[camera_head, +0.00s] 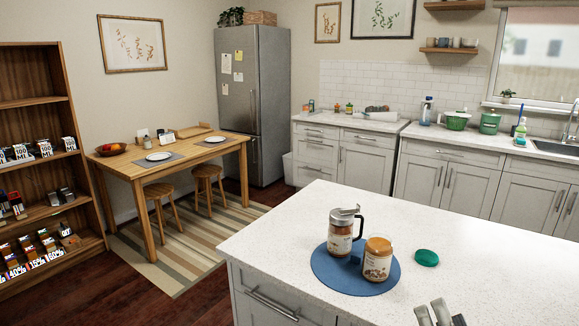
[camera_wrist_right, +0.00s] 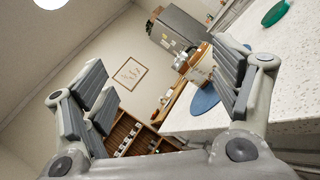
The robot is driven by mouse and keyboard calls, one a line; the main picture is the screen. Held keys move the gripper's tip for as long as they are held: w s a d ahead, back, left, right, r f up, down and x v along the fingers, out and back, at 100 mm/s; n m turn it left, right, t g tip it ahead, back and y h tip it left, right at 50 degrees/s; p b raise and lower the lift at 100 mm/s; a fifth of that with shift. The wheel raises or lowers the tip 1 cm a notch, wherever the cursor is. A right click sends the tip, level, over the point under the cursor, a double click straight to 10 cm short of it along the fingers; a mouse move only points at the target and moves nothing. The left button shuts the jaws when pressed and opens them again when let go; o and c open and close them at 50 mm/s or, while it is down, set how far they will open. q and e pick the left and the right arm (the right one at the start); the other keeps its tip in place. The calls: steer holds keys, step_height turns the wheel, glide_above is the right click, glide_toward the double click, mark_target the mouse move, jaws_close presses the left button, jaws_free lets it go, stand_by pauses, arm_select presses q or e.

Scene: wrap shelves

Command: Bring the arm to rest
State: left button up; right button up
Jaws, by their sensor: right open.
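My right gripper (camera_head: 440,314) shows at the bottom edge of the head view, low over the near side of the white counter. In the right wrist view my right gripper (camera_wrist_right: 165,100) has its two fingers wide apart with nothing between them. A jar (camera_head: 377,262) with a tan top and a pitcher (camera_head: 341,236) with a handle and grey lid stand upright on a round blue mat (camera_head: 331,272). A green lid (camera_head: 426,257) lies on the counter to their right, apart from the gripper. My left gripper is not in view.
The white island counter (camera_head: 470,240) is mostly clear right of the mat. A wooden table (camera_head: 165,168) with stools stands at the left, beside a shelf (camera_head: 35,213) of small goods. A grey fridge (camera_head: 254,105) and back counter (camera_head: 359,122) stand behind.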

steer(key=s+d+f+m+g+h, duration=0.2)
steer(key=d+f+m+g+h, duration=0.25)
steer(key=m, duration=0.55)
steer(key=s+d+f+m+g+h, duration=0.35)
steer(key=f+m, duration=0.25)
steer(key=m, duration=0.3)
steer(key=s+a+f+m+g+y, duration=0.65)
steer(key=s+a+f+g, duration=0.35)
steer(key=s+a+f, duration=0.5)
step_height(320, 180, down, 28)
steer(key=s+d+g, duration=0.1)
steer(key=s+g, duration=0.1)
steer(key=s+d+f, duration=0.3)
steer(key=s+f, duration=1.2)
steer(key=s, duration=0.1)
steer(key=shift+d+f+n+g, duration=0.15)
steer(key=shift+d+n+g, duration=0.05)
steer(key=shift+n+g, duration=0.25)
